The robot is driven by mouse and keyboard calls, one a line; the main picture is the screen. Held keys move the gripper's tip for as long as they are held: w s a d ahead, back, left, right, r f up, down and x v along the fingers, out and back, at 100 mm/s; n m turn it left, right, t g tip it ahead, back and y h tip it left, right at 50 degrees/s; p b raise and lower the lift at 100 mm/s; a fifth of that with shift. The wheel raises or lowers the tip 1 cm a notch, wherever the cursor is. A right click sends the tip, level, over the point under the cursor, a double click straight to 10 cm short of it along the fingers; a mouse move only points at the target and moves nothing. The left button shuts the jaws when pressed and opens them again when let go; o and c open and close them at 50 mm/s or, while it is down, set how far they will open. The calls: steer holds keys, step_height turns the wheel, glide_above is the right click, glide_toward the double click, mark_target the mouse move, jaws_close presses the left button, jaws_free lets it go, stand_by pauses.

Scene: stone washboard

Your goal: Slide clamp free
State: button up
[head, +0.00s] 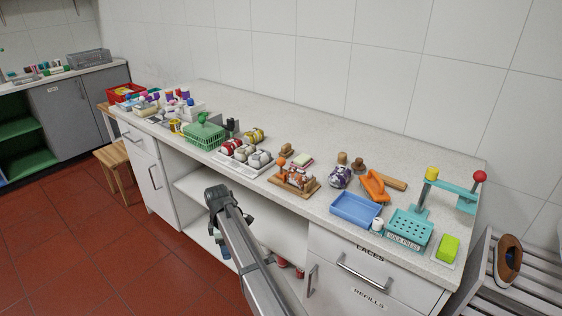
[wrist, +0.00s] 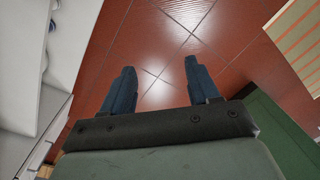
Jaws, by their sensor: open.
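A teal press marked with a "PRESS" label (head: 409,229) stands near the right end of the counter in the head view. It has a perforated plate, an upright with a yellow knob (head: 432,173), and a teal bar (head: 455,198) with a red ball (head: 479,176). Which part is the clamp I cannot tell for sure. My gripper (head: 222,198) is in front of the counter, left of and well away from the press. In the wrist view my gripper (wrist: 159,68) has its two blue fingers apart, with only red floor between them.
A blue tray (head: 356,209), an orange item (head: 374,186) and a lime block (head: 448,247) sit close to the press. A wooden rack (head: 295,182), shoe tray (head: 246,157) and green basket (head: 206,136) stand farther left. A slatted bench (head: 520,280) is at right. The counter's back strip is clear.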

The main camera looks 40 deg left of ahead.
steer(key=w+a+r+y, duration=0.1)
steer(key=w+a+r, duration=0.15)
steer(key=r, duration=0.55)
steer(key=w+a+r, duration=0.2)
steer(key=w+r, duration=0.2)
steer(key=r, duration=0.4)
steer(key=w+d+r+m+t+y, duration=0.1)
steer(key=w+d+r, duration=0.3)
steer(key=w+r, duration=0.55)
steer(key=w+d+r+m+t, duration=0.1)
steer(key=w+d+r, duration=0.3)
steer(key=w+r, duration=0.5)
steer(key=f, duration=0.4)
steer(key=w+f, duration=0.1)
steer(key=f, duration=0.3)
steer(key=a+f, duration=0.1)
steer(key=f, duration=0.3)
steer(key=shift+w+a+f, duration=0.1)
steer(key=shift+w+f, duration=0.15)
steer(key=shift+f, duration=0.1)
jaws_close()
